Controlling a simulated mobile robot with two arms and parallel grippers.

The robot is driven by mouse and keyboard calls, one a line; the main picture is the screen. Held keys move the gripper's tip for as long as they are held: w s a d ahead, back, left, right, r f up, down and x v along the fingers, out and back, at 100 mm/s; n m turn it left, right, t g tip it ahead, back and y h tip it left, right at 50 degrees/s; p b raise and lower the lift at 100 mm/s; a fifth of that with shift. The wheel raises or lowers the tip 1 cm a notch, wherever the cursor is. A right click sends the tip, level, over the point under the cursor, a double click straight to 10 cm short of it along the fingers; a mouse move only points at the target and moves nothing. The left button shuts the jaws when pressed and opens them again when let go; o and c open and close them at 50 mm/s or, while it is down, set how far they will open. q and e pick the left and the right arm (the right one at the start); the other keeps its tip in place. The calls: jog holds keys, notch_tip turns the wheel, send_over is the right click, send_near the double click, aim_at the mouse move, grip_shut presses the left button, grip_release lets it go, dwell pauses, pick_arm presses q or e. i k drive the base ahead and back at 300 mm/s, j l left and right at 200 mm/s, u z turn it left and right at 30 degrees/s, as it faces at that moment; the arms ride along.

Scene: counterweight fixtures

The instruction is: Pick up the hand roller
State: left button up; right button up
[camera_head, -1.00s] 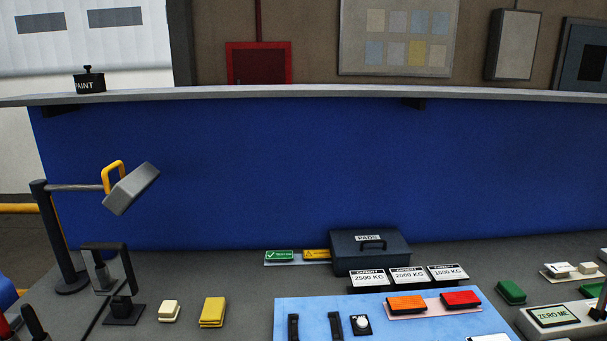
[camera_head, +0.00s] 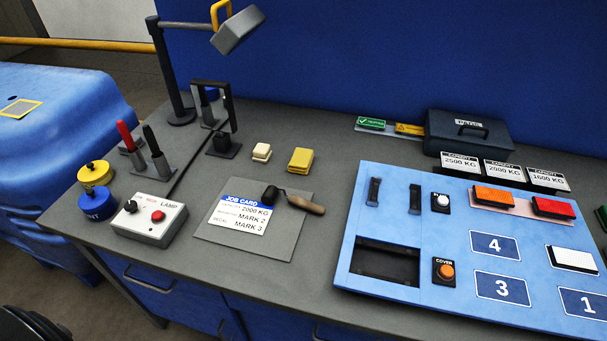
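The hand roller (camera_head: 303,203) lies on a grey mat (camera_head: 282,240) on the bench, in the middle of the head view. Its black roller head is at the left and its brown handle points right and slightly down. The head is close to the upper right of the white job card (camera_head: 239,215) on the same mat. Neither gripper can be made out in the head view. A dark ribbed part shows at the bottom left corner, and I cannot tell what it is.
Left of the mat stands the lamp control box (camera_head: 150,220), with yellow and blue paint pots (camera_head: 95,203) beyond it. A lamp stand (camera_head: 172,75) rises behind. The light blue panel (camera_head: 415,210) lies to the right. Bare bench shows in front of the mat.

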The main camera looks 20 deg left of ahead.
aim_at(268, 196)
jog(key=k+u, duration=0.1)
jog(key=u, duration=0.3)
jog(key=k+j+u, duration=0.1)
jog(key=u, duration=0.35)
jog(key=k+j+u, duration=0.1)
jog(key=u, duration=0.3)
